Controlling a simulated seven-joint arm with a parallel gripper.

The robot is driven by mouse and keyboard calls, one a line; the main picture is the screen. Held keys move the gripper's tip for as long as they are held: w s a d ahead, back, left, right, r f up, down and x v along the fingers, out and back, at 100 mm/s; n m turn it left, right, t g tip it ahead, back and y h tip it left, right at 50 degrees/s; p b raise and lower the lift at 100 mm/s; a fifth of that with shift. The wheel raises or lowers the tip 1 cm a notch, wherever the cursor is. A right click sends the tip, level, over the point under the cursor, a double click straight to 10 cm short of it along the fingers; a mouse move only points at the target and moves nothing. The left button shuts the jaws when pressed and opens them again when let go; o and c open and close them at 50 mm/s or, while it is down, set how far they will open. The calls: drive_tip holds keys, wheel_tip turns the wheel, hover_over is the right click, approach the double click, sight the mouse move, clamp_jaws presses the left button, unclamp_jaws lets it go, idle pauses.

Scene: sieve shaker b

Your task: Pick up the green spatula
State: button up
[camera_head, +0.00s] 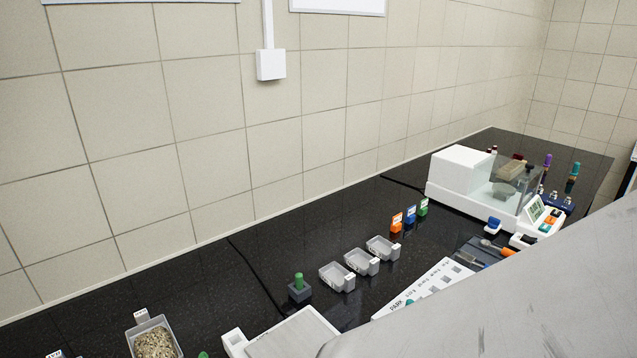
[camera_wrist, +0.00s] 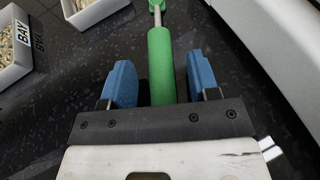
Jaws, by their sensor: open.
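The green spatula (camera_wrist: 160,50) shows in the wrist view, with a thick green handle, a thin metal shaft and a green piece at the top edge of the picture. My gripper (camera_wrist: 158,72) is open, with one blue jaw on each side of the handle. A gap shows between the handle and each jaw. The lower end of the handle is hidden by my gripper's dark body. In the head view my gripper is not visible, and I cannot tell which of the small green bits there is the spatula.
Two white trays of grains, one labelled BAY (camera_wrist: 15,45), lie at left in the wrist view; a white device edge (camera_wrist: 270,50) is at right. In the head view, a grain tray (camera_head: 155,340), empty trays (camera_head: 337,277), a green-topped black block (camera_head: 299,290) and a balance (camera_head: 480,180) stand on the black counter.

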clamp_jaws()
drive_tip(key=shift+r, duration=0.1)
idle(0.3)
wheel_tip(320, 180, up, 10)
idle(0.7)
idle(0.5)
drive_tip(key=shift+s+d+f, duration=0.3)
drive_tip(key=shift+s+f, duration=0.05)
drive_tip(key=shift+s, duration=0.35)
drive_tip(key=shift+s+d+f, duration=0.25)
drive_tip(key=shift+s+f, duration=0.1)
drive_tip(key=shift+s, duration=0.35)
drive_tip(key=shift+s+d+f, duration=0.3)
drive_tip(key=shift+s+f, duration=0.05)
drive_tip(key=shift+s, duration=0.35)
drive_tip(key=shift+f, duration=0.1)
drive_tip(key=shift+f, duration=3.3)
